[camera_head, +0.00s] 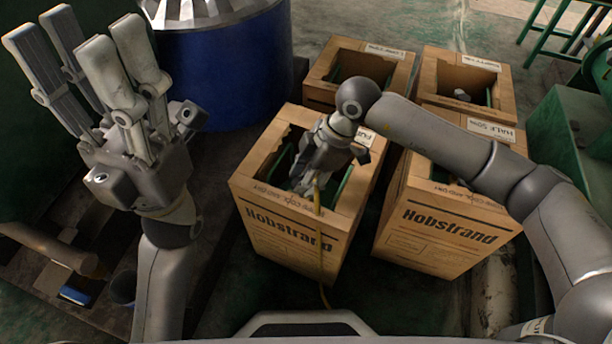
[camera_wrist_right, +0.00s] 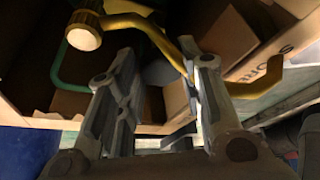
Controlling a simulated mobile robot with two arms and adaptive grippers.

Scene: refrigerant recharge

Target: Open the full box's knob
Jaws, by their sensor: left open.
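The full box (camera_head: 270,222) is the front left carton marked Hobstrand, with a partly hidden label starting "FU". My right gripper (camera_head: 308,172) reaches down into its open top and hides much of the inside. In the right wrist view, my right gripper (camera_wrist_right: 160,85) has its fingers apart. A brass-coloured round fitting (camera_wrist_right: 85,33) lies ahead, left of the fingers; I cannot tell whether it is the knob. A yellow hose (camera_wrist_right: 150,32) runs from it toward the right finger; contact is unclear. My left gripper (camera_head: 82,45) is open and empty, raised at the left.
A half box (camera_head: 440,228) stands close on the right, under my right arm. Two more open boxes stand behind, one at back left (camera_head: 318,88) and one at back right (camera_head: 428,80). A blue drum (camera_head: 215,75) stands behind the full box. Green machinery (camera_head: 570,140) is at the far right.

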